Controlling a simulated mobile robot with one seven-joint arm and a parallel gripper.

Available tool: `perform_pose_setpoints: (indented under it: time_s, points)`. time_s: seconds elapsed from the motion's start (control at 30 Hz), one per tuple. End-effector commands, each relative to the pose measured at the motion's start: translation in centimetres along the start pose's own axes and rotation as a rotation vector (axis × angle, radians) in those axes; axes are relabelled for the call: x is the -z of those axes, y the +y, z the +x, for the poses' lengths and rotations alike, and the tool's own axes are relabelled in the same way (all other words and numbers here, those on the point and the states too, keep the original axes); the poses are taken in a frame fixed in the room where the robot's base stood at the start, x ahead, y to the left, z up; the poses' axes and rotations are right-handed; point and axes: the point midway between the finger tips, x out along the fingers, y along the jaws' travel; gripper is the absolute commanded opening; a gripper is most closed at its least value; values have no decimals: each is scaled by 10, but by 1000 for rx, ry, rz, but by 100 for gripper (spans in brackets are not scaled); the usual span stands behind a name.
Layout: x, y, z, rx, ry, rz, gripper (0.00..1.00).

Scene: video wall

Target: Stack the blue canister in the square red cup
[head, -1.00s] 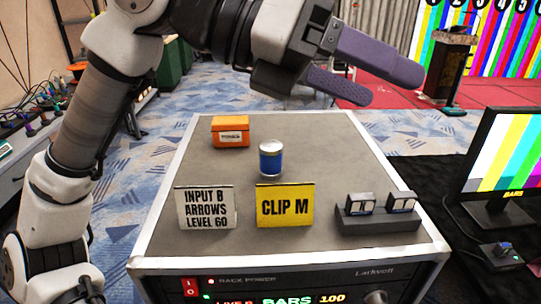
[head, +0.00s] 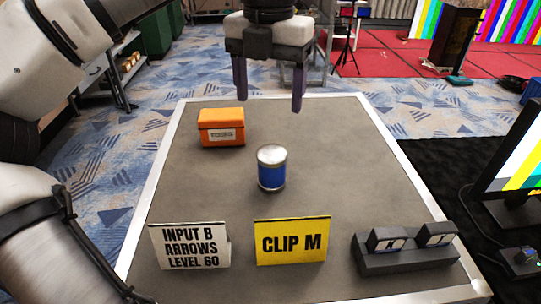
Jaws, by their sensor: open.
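The blue canister (head: 271,169) stands upright near the middle of the grey-topped rack case. It has a blue band and a pale silver top. My gripper (head: 269,98) points down above the far part of the case top, beyond the canister in the picture. Its two purple fingers are apart with nothing between them. It does not touch the canister. I see no square red cup in the head view. The orange box (head: 221,127) with a white label stands at the back left of the top.
A white sign (head: 190,247) and a yellow sign (head: 291,242) stand along the front. A dark holder (head: 405,258) with two small blocks is at the front right. A monitor (head: 515,165) is further right. The case top (head: 345,150) is clear right of the canister.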

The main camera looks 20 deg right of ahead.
Motion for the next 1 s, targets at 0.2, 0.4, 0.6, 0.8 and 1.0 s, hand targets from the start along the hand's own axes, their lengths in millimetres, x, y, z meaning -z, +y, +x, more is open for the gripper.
perform_pose_setpoints:
  time_s: [0.2,0.4,0.6,0.8,1.0]
  points:
    - [1,0,41,1,3,3,72]
    - [0,-1,72,3,2,2,72]
    - [-1,-2,84,3,1,3,72]
    - [-6,-4,113,4,3,4,72]
    - [-6,-4,131,2,-1,2,72]
